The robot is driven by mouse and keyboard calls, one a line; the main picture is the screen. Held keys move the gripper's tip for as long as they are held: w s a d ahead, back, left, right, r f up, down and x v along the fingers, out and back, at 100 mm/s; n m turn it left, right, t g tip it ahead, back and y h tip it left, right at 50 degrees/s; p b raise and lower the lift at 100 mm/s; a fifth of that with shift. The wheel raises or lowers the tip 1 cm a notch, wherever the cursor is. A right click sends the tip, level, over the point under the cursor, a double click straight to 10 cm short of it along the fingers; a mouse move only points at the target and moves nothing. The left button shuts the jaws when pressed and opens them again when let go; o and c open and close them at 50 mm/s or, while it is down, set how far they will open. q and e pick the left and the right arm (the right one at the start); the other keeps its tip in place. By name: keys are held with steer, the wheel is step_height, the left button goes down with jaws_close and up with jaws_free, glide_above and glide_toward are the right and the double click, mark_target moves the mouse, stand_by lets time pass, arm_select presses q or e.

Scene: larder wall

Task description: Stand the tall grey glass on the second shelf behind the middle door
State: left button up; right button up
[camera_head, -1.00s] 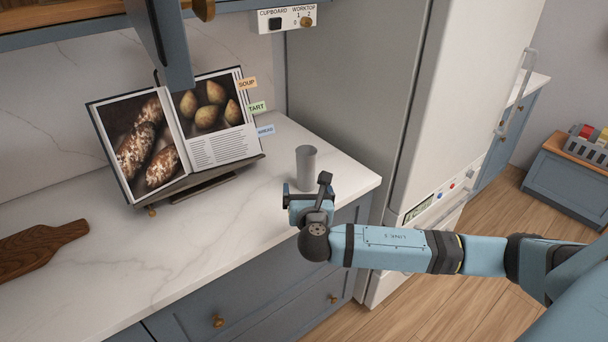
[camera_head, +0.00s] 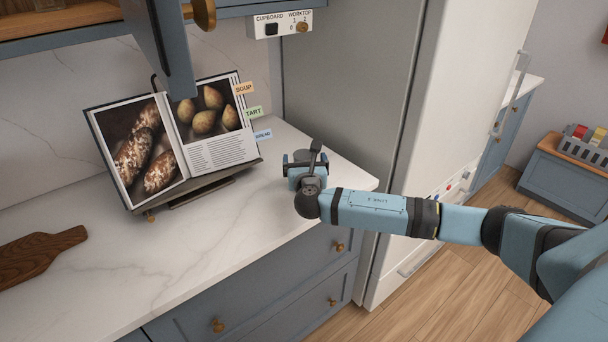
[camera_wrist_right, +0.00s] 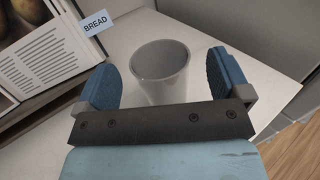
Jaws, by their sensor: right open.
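The tall grey glass (camera_wrist_right: 161,70) stands upright on the white worktop near its right end. In the right wrist view it is between the two blue finger pads of my right gripper (camera_wrist_right: 168,82), with a gap on each side. In the head view only the top of the glass (camera_head: 303,155) shows behind my right gripper (camera_head: 303,168), which hides the rest. My right gripper is open. An open cupboard door (camera_head: 160,50) hangs at the upper left; the second shelf is not clearly in view. My left gripper is not in view.
An open cookbook on a stand (camera_head: 175,140) is left of the glass. A wooden board (camera_head: 40,255) lies at the worktop's left. A tall fridge (camera_head: 440,100) stands to the right. A switch panel (camera_head: 281,25) is above. The front worktop is clear.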

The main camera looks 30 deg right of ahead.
steer(key=x, duration=0.2)
steer(key=shift+w+d, duration=0.15)
steer(key=shift+w, duration=0.2)
steer(key=c, duration=1.6)
steer(key=shift+r, duration=0.15)
